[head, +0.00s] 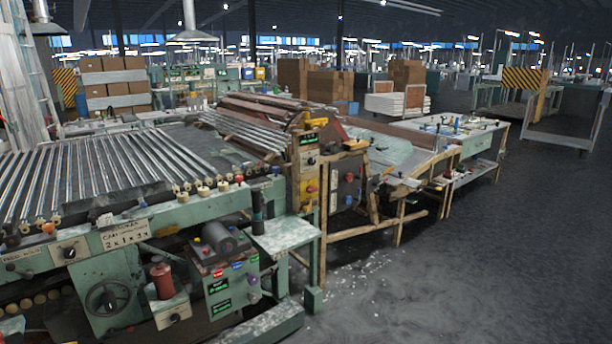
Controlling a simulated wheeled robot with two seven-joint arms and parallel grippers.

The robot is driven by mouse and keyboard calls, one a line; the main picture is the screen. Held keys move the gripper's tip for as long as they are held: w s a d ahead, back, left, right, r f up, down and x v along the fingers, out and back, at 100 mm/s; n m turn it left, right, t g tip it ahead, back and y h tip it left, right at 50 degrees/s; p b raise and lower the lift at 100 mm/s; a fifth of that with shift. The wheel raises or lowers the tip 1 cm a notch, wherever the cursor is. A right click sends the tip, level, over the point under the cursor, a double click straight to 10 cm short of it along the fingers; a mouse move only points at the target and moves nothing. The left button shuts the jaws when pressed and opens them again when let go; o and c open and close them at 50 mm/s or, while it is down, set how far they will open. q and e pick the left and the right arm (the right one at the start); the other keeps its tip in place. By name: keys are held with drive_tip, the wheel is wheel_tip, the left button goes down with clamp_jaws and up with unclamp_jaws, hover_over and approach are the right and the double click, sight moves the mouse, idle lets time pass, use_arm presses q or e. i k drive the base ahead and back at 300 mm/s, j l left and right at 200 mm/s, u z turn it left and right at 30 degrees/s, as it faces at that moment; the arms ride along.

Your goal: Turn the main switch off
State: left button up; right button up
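No switch here is readable as the main switch at this size. A yellow control post (308,168) at the end of the roller machine has a small lit display, a dark knob and a red button. Beside it, a dark panel (349,187) carries small knobs or buttons. A black rotary knob (70,253) sits on a pale plate on the machine's left front. Neither of my grippers is in view.
A handwheel (107,298) and small side table (287,236) stick out in front. A work table (470,138) stands behind. The dark floor (480,260) at right is open, up to a cart (560,140).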

sight(310, 189)
drive_tip(key=i+l+u, duration=0.1)
drive_tip(key=i, duration=0.4)
drive_tip(key=i+l+u, duration=0.1)
drive_tip(key=i, duration=0.35)
drive_tip(key=i+l+u, duration=0.1)
drive_tip(key=i, duration=0.4)
drive_tip(key=i+l+u, duration=0.1)
drive_tip(key=i+l, duration=0.2)
drive_tip(key=i, duration=0.15)
